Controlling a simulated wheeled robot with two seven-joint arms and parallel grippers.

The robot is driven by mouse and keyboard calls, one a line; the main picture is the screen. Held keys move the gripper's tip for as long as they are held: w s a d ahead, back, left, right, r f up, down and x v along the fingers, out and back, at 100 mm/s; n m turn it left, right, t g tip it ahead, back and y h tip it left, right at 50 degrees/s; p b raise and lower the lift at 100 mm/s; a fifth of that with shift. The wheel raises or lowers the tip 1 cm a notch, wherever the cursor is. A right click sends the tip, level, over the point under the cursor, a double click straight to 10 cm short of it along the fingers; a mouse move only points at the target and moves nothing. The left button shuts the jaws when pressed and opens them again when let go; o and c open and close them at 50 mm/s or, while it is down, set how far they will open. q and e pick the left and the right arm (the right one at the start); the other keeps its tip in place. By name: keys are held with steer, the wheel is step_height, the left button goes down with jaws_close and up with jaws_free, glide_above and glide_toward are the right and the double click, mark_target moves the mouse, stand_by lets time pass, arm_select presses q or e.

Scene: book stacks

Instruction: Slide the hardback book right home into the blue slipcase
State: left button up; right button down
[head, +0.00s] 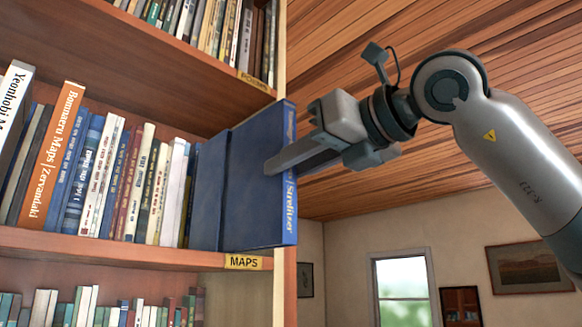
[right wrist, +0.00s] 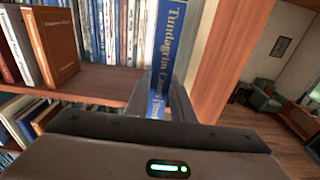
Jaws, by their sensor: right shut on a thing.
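The blue hardback book (head: 245,200) stands upright, its spine with pale lettering facing out to the right. It juts from the blue slipcase (head: 208,195), which stands on the shelf at the right end of the row. A good part of the book's cover shows outside the slipcase. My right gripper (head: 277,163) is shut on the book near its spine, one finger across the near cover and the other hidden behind. In the right wrist view the book's spine (right wrist: 172,30) rises between the fingers; the slipcase cannot be made out there. My left gripper is not in view.
A row of books (head: 115,185) fills the shelf left of the slipcase. The shelf edge bears a MAPS label (head: 243,262). The bookcase's upright end panel (head: 279,60) stands close by the book. Open room lies to the right.

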steer(key=p+x, duration=0.1)
steer(key=x, duration=0.7)
steer(key=shift+r, duration=0.45)
stand_by(4.3)
steer(key=c, duration=1.5)
jaws_free()
steer(key=shift+o, duration=0.2)
steer(key=shift+a+f, duration=0.1)
steer(key=b+v, duration=0.4)
steer(key=v, duration=0.3)
steer(key=shift+s+d+f, duration=0.2)
steer(key=shift+d+f, duration=0.05)
